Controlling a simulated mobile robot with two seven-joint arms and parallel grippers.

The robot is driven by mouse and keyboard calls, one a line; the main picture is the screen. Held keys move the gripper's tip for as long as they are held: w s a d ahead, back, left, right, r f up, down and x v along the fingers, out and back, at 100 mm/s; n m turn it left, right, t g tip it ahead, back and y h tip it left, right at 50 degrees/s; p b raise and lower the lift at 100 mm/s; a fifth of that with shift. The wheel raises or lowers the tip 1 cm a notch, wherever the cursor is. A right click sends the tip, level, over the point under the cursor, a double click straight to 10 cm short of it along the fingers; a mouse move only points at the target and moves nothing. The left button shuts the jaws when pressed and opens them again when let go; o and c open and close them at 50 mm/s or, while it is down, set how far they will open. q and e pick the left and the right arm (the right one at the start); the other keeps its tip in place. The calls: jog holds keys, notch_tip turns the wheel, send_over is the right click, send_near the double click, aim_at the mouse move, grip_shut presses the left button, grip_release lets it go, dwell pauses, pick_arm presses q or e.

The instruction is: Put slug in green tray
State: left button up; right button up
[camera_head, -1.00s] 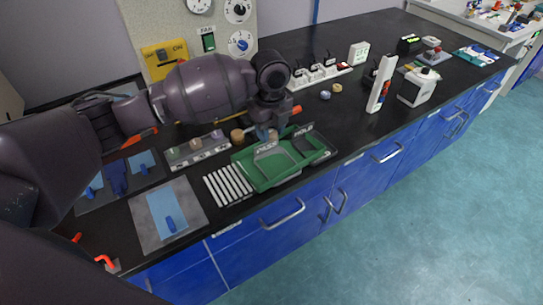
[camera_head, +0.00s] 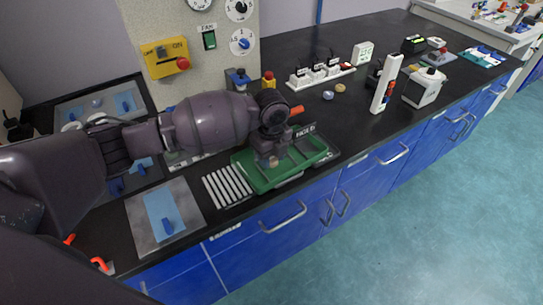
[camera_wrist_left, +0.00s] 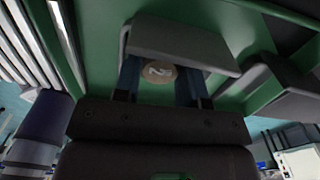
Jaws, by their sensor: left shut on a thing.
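The green tray (camera_head: 262,183) sits near the front edge of the black bench in the head view, and its green surface (camera_wrist_left: 98,45) fills much of the left wrist view. My left gripper (camera_head: 272,161) is over the tray, pointing down. It is shut on the slug, a round tan piece marked "2" (camera_wrist_left: 158,73), seen between the two fingers in the wrist view. A grey plate (camera_wrist_left: 185,42) in the tray stands close to the fingers. Whether the slug touches the tray floor I cannot tell. My right gripper is not in view.
A white slotted rack (camera_head: 227,187) lies left of the tray, beside a grey plate with a blue mat (camera_head: 163,213). A dark panel labelled "HOLD"-like text (camera_head: 305,132) stands at the tray's back. A power strip (camera_head: 322,75) and a white handheld device (camera_head: 386,84) are to the right.

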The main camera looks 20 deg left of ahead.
aim_at(271, 159)
pick_arm(q)
jog(key=o, duration=0.5)
jog(key=shift+o, duration=0.6)
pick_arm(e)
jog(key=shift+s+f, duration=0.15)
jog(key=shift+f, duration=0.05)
pick_arm(q)
jog(key=shift+r, duration=0.1)
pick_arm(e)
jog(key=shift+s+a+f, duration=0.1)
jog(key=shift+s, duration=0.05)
pick_arm(q)
notch_tip(271, 159, up, 12)
jog(key=p, duration=0.2)
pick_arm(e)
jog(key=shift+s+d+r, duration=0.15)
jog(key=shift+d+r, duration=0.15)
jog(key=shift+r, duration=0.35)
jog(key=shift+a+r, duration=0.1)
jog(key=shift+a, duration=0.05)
